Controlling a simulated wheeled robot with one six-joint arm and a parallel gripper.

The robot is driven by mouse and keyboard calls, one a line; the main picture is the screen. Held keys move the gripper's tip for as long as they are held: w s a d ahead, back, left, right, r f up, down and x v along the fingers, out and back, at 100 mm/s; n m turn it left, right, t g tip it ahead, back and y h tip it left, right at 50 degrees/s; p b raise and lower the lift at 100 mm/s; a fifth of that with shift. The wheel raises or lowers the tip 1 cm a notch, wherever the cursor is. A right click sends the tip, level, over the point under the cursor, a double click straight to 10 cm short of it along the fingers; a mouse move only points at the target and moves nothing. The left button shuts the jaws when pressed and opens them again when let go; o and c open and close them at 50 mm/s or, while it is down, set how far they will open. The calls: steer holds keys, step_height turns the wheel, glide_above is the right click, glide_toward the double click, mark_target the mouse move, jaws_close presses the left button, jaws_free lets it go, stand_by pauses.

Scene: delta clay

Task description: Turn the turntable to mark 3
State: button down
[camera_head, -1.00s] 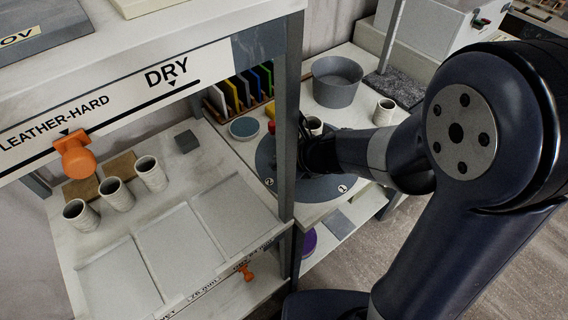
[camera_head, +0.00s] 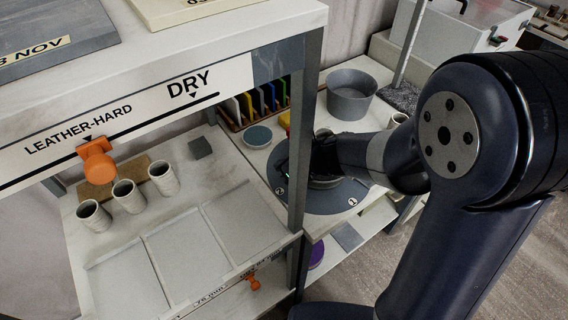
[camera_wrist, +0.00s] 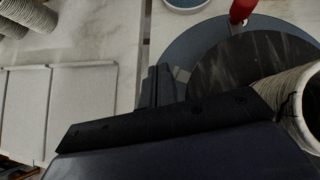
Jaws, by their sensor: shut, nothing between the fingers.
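The turntable (camera_head: 335,202) is a blue-grey disc on the counter right of the shelf post. Round labels 2 (camera_head: 280,191) and 1 (camera_head: 352,201) show near its front rim; mark 3 is not visible. In the wrist view the turntable (camera_wrist: 185,45) has a dark round slab (camera_wrist: 245,60) on it and a ribbed pale cup (camera_wrist: 292,95) at right. My gripper (camera_head: 318,160) is low over the turntable and hides part of it. In the wrist view my gripper (camera_wrist: 158,85) is shut and empty near the disc's left rim; contact cannot be told.
A shelf unit with a grey post (camera_head: 302,150) stands just left of the turntable. A grey bowl (camera_head: 352,95), a small round dish (camera_head: 257,136) and a rack of coloured cards (camera_head: 262,100) stand behind. A red knob-like thing (camera_wrist: 240,10) is near the disc.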

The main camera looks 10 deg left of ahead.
stand_by(0.6)
steer(key=p+v, duration=0.2)
steer(key=v, duration=0.8)
steer(key=shift+d+r+p, duration=0.25)
steer(key=shift+r+p, duration=0.05)
steer(key=shift+p, duration=0.1)
